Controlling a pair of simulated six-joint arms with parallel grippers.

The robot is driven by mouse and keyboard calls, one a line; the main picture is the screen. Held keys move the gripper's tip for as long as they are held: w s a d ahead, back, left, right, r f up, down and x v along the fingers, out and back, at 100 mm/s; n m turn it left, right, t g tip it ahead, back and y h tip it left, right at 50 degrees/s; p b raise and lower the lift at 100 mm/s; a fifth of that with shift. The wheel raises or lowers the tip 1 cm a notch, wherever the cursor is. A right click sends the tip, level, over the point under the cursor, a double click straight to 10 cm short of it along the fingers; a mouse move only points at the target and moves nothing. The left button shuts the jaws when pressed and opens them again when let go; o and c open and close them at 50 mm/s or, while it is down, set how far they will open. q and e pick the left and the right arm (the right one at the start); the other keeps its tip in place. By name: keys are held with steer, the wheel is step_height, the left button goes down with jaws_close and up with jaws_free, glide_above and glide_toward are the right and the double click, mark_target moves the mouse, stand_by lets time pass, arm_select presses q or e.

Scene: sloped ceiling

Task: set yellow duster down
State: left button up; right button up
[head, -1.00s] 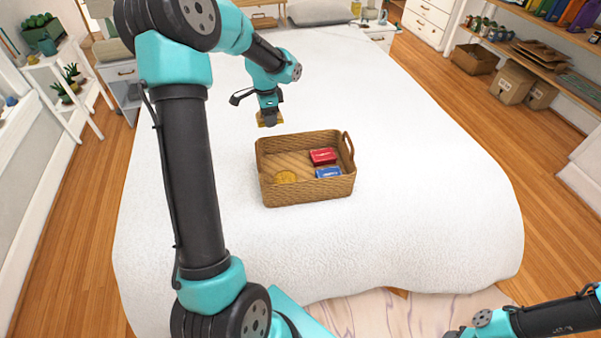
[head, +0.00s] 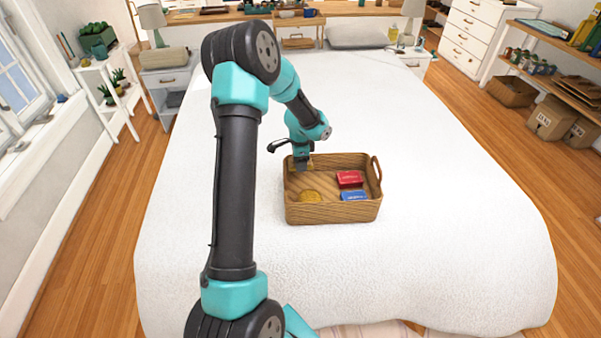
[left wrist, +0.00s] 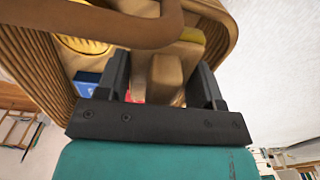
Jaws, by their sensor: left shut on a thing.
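My left gripper (head: 302,166) is shut on the yellow duster, at the back left corner of the wicker basket (head: 335,213). The left wrist view shows the duster (left wrist: 164,75) as a tan block between the two dark fingers, with a yellow part at its far end. Only a small bit of the duster shows in the head view. Whether it touches the basket floor I cannot tell. The basket also holds a round yellow item (head: 310,196), a red box (head: 350,178) and a blue box (head: 354,196). My right gripper is out of view.
The basket stands on a white bed (head: 440,180) with clear room all around. A brown basket handle (left wrist: 110,25) passes close to the fingers in the left wrist view. Shelves and drawers stand beyond the bed, clear of the arm.

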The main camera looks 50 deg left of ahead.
arm_select(q)
steer(key=shift+f, duration=0.7)
steer(key=shift+f, duration=2.25)
steer(key=shift+f, duration=0.2)
steer(key=shift+f, duration=0.35)
